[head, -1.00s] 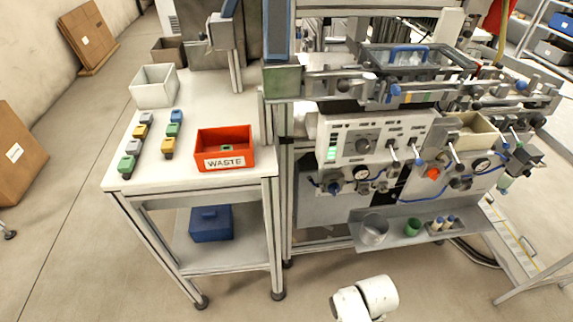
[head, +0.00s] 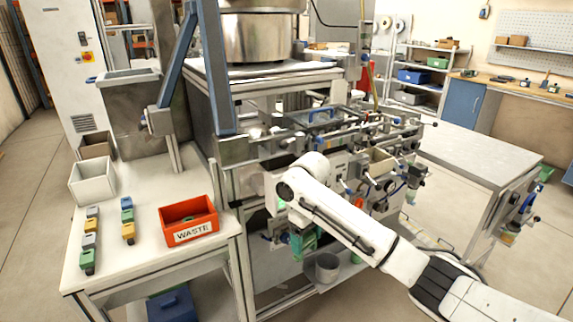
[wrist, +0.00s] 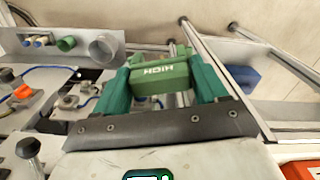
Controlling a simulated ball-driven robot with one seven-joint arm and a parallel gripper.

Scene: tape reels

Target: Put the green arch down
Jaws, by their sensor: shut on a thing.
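The green arch (wrist: 160,78) is a green block with "HIGH" lettered on it, upside down in the wrist view. My gripper (wrist: 163,84) is shut on it, with a teal finger on each side. In the head view my gripper (head: 302,244) hangs in front of the machine at the end of my white arm. There it shows as a small green patch, and I cannot tell fingers from arch. The arch appears held in the air, with the floor and frame legs behind it.
A white table (head: 144,238) at left carries a red WASTE bin (head: 188,234), a white bin (head: 92,181) and two rows of small coloured blocks (head: 88,240). The machine's low shelf holds a metal cup (head: 326,268). A blue box (head: 172,304) sits below the table.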

